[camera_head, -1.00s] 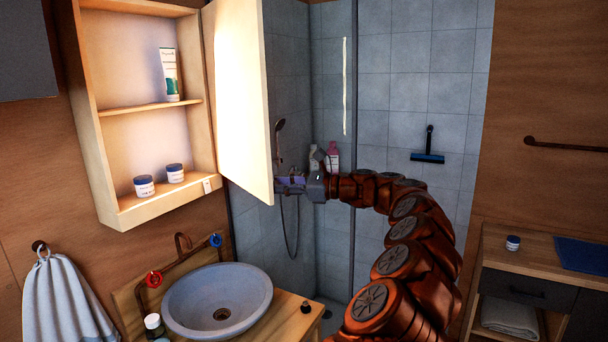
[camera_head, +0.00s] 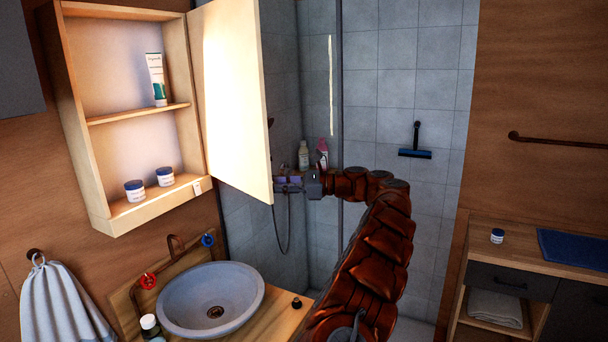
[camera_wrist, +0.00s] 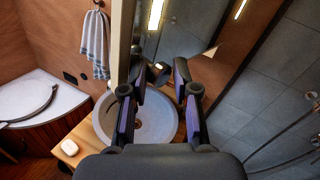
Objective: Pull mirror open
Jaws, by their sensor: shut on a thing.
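The mirror door (camera_head: 237,100) of the wall cabinet (camera_head: 100,222) stands swung well open, its pale inner face toward the head camera. My gripper (camera_head: 284,184) is at the lower part of its free edge, on the far, mirrored side. In the wrist view my gripper (camera_wrist: 160,68) has its two fingers on either side of a small dark piece at the mirror (camera_wrist: 180,25), and is shut on it. Whether this piece is a knob or another part of the mirror is hard to tell. The door hides part of the contact in the head view.
The cabinet holds a tube (camera_head: 157,80) and two jars (camera_head: 135,190). A round basin (camera_head: 212,300) on a wooden counter lies below the door. The shower's glass edge (camera_head: 338,130) is just right of my gripper. A side counter (camera_head: 515,243) stands at right.

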